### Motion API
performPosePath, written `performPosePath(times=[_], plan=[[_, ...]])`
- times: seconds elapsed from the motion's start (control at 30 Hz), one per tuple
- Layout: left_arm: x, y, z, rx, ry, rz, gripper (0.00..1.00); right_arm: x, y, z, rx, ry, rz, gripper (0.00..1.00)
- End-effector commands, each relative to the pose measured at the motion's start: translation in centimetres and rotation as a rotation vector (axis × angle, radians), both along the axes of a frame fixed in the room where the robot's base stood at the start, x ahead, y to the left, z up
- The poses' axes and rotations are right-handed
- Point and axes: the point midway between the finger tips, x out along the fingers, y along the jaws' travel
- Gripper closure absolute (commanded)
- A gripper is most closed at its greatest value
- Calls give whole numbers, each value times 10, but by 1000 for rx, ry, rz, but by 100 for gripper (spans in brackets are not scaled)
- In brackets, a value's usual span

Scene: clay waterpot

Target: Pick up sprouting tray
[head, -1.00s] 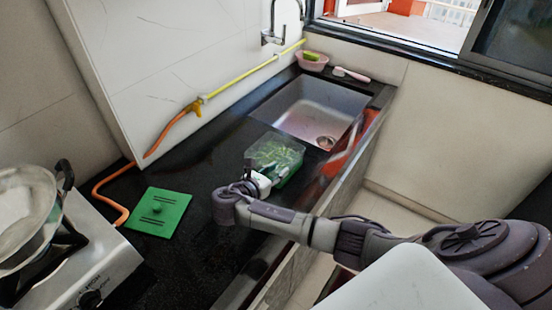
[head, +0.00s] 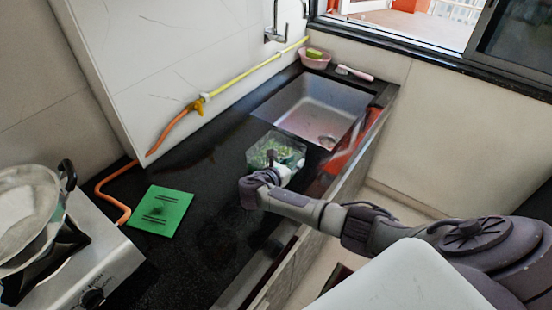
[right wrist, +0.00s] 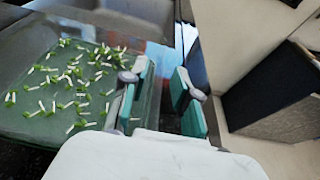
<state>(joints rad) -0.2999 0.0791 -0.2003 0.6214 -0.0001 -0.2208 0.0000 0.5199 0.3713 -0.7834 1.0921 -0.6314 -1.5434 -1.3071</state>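The sprouting tray (head: 252,158) is a clear greenish box with green-and-white sprouts in it. It stands on the dark counter in front of the sink. In the right wrist view the tray (right wrist: 28,135) fills the left side. My right gripper (head: 287,173) is at the tray's near right side in the head view. In the right wrist view its two teal-padded fingers (right wrist: 162,82) are apart. The left finger overlaps the tray's right edge in the picture, and the right finger is beyond it. Contact cannot be told. My left gripper is not in view.
The sink (head: 318,108) lies behind the tray. A green board (head: 172,205) lies on the counter to the left, near the stove (head: 105,262) with a pan (head: 28,215). A pink bowl (head: 316,62) and brush (head: 355,74) are at the back. The counter's front edge is close to my gripper.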

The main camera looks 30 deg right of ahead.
Motion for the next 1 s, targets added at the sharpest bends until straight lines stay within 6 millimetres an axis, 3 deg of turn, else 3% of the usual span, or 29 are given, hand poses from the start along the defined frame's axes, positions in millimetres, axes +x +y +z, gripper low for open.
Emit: performPosePath(times=[0.03, 0.13, 0.17, 0.67, 0.83, 1.0], plan=[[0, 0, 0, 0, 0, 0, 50, 0, 0, 0, 0, 0, 0, 83], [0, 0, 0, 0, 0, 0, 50, 0, 0, 0, 0, 0, 0, 99], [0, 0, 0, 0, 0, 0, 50, 0, 0, 0, 0, 0, 0, 100], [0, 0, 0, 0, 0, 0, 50, 0, 0, 3, -1, -1, 0, 100], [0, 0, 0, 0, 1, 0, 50, 1, 0, 16, 1, -4, 1, 100], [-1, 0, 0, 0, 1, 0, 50, -2, -4, 46, 0, -5, -1, 100]])
